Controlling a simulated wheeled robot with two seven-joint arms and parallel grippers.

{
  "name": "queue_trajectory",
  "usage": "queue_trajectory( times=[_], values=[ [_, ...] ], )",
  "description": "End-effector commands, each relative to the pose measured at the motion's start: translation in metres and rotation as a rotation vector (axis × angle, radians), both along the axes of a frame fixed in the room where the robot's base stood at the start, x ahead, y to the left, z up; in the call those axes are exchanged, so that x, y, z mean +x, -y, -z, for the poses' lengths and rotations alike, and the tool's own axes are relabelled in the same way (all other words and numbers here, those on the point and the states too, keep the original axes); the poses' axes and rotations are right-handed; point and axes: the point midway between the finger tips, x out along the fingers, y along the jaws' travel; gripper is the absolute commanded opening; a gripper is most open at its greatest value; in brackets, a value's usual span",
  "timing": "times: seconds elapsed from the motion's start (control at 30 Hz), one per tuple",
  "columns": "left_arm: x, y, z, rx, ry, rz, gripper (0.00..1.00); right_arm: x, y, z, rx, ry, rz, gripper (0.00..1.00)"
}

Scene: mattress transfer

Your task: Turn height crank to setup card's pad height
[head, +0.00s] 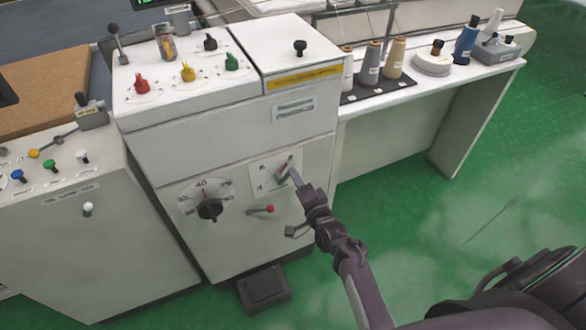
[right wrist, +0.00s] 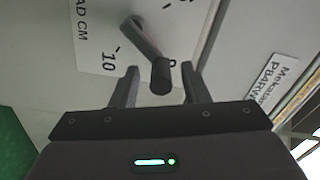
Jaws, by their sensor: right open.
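The height crank (right wrist: 143,42) is a dark arm with a round knob at its end, on a white scale plate (right wrist: 95,35) marked "PAD CM" and "10" in the right wrist view. The plate (head: 258,183) is also on the machine front in the head view, where my gripper partly covers it. My right gripper (right wrist: 158,72) is open, with one finger on each side of the crank's knob; contact cannot be told. It also shows in the head view (head: 295,177). I cannot pick out a setup card with readable text. My left gripper is not in view.
A black dial (head: 210,209) and a small red-tipped lever (head: 262,209) are beside and below the plate. Red (head: 142,84), yellow (head: 188,72) and green (head: 232,62) knobs stand on top. Thread cones (head: 372,63) stand on the right shelf. The green floor at right is open.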

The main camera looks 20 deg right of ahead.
Motion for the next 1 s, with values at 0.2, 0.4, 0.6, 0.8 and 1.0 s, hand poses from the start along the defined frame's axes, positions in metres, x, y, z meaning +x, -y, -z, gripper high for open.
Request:
queue_trajectory(
  times=[0.2, 0.4, 0.6, 0.8, 1.0],
  values=[
    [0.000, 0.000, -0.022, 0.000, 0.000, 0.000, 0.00, -0.032, 0.000, -0.003, 0.000, -0.001, -0.001, 0.41],
    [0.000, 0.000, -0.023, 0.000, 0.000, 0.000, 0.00, -0.039, 0.000, -0.001, 0.001, 0.000, -0.002, 0.41],
    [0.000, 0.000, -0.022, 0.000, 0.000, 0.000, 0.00, -0.039, 0.000, 0.000, 0.000, 0.001, -0.001, 0.41],
    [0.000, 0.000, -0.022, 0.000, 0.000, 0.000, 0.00, -0.039, 0.000, 0.000, 0.000, 0.001, -0.001, 0.41],
    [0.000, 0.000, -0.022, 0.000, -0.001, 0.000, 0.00, -0.047, -0.010, 0.027, -0.055, -0.070, -0.025, 0.41]
  ],
)
